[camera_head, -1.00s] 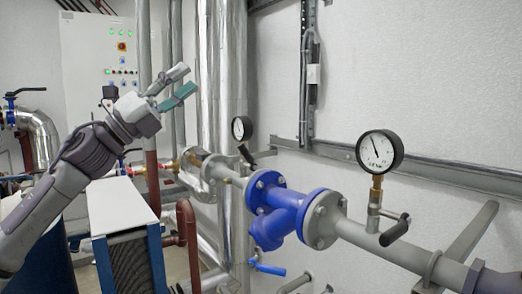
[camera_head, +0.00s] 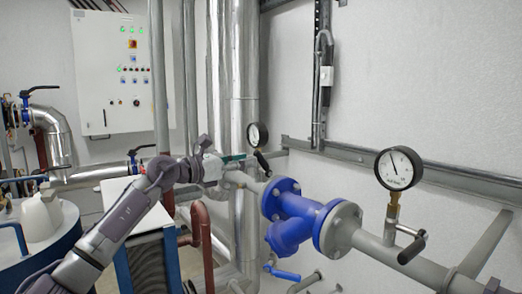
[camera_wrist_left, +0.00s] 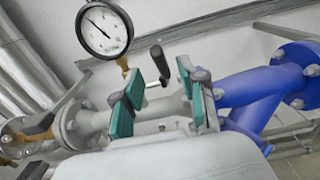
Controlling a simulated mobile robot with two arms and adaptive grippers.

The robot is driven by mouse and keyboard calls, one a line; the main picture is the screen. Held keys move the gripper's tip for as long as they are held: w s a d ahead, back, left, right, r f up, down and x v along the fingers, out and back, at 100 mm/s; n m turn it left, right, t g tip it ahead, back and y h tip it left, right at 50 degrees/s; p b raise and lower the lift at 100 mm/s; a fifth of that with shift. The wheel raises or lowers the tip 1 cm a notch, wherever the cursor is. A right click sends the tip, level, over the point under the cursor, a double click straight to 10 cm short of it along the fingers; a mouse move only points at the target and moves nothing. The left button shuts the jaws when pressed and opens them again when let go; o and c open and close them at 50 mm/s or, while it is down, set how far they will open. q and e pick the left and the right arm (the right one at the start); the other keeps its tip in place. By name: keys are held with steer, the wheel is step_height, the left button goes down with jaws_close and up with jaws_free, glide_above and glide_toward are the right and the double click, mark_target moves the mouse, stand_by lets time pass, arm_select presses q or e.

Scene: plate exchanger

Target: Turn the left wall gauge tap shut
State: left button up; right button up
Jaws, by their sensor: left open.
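The left wall gauge (camera_head: 257,135) has a white dial and black rim. Its tap has a black lever (camera_head: 262,160), slanting just below the dial. My left gripper (camera_head: 236,158) is beside the tap, to its left in the head view. In the left wrist view the gauge (camera_wrist_left: 104,28) is at upper left. There the black lever (camera_wrist_left: 158,60) shows beyond and between the teal fingers of my open left gripper (camera_wrist_left: 165,92). I cannot tell whether a finger touches the lever. My right gripper is not in view.
A grey pipe with a blue strainer (camera_head: 292,220) runs to the right of the gripper. A second gauge (camera_head: 399,168) with its own black lever (camera_head: 412,248) stands further right. Thick silver pipes (camera_head: 232,70) stand behind my arm.

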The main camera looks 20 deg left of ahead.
mark_target(261, 165)
arm_select(q)
steer(key=x, duration=0.2)
steer(key=p+x, duration=0.1)
steer(key=x, duration=0.1)
steer(key=shift+w+d+r+p, duration=0.15)
steer(key=shift+d+r+p, duration=0.05)
steer(key=shift+d+p, duration=0.1)
steer(key=shift+w+d+f, duration=0.15)
steer(key=shift+w+d, duration=0.15)
steer(key=shift+w, duration=0.15)
jaws_close()
